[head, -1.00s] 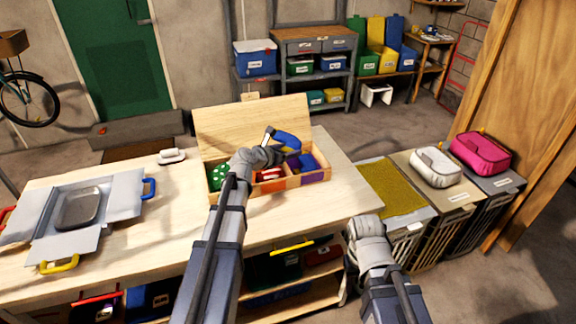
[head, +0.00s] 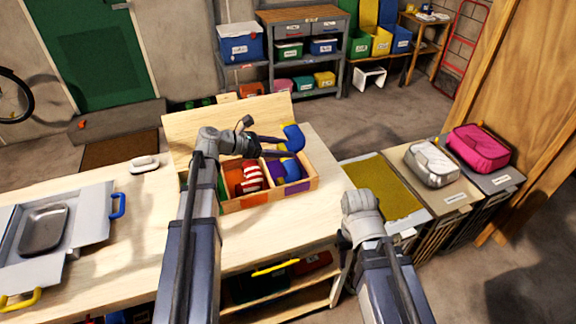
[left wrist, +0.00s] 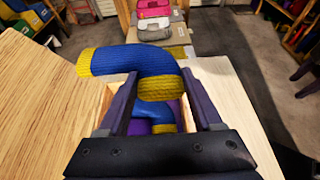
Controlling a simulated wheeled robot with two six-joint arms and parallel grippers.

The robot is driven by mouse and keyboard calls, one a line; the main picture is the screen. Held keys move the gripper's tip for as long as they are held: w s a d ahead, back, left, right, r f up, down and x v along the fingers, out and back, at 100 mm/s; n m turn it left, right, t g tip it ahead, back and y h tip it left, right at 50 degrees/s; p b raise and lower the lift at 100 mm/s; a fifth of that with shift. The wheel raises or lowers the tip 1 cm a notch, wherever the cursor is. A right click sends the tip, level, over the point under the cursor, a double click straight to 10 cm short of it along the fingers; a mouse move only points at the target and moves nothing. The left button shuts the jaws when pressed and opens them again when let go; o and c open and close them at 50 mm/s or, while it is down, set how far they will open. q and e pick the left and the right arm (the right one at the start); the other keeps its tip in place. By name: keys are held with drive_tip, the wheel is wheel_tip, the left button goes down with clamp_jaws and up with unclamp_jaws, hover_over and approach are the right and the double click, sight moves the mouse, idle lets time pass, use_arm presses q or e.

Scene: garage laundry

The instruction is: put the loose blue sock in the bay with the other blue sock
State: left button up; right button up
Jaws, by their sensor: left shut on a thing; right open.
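My left gripper (head: 281,146) is shut on the loose blue sock (head: 293,136), which has a yellow cuff and toe. It holds the sock above the right end of the open wooden box (head: 262,204). In the left wrist view the loose sock (left wrist: 128,58) lies across the jaws and hangs out to the left. The other blue sock (head: 291,171) is below it in the purple right bay; its blue and yellow also show in the left wrist view (left wrist: 155,110). My right gripper (head: 352,238) is empty beside the table's right edge, its fingers mostly hidden.
A red striped sock (head: 251,178) lies in the bay to the left. The raised lid (head: 225,115) stands behind the box. A grey tray (head: 44,228) is at the table's left. Lidded bins, with a grey bag (head: 431,163) and a pink bag (head: 477,147), stand to the right.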

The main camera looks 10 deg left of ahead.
use_arm(q)
drive_tip(key=b, duration=0.6)
hover_over(282, 182)
drive_tip(key=shift+f, duration=3.2)
drive_tip(key=shift+f, duration=0.1)
wheel_tip(282, 182, down, 4)
drive_tip(key=b, duration=0.4)
drive_tip(key=shift+r, duration=0.25)
drive_tip(key=shift+f+b, duration=0.6)
drive_tip(key=shift+f, duration=0.05)
drive_tip(key=o, duration=1.4)
drive_tip(key=shift+c, duration=0.2)
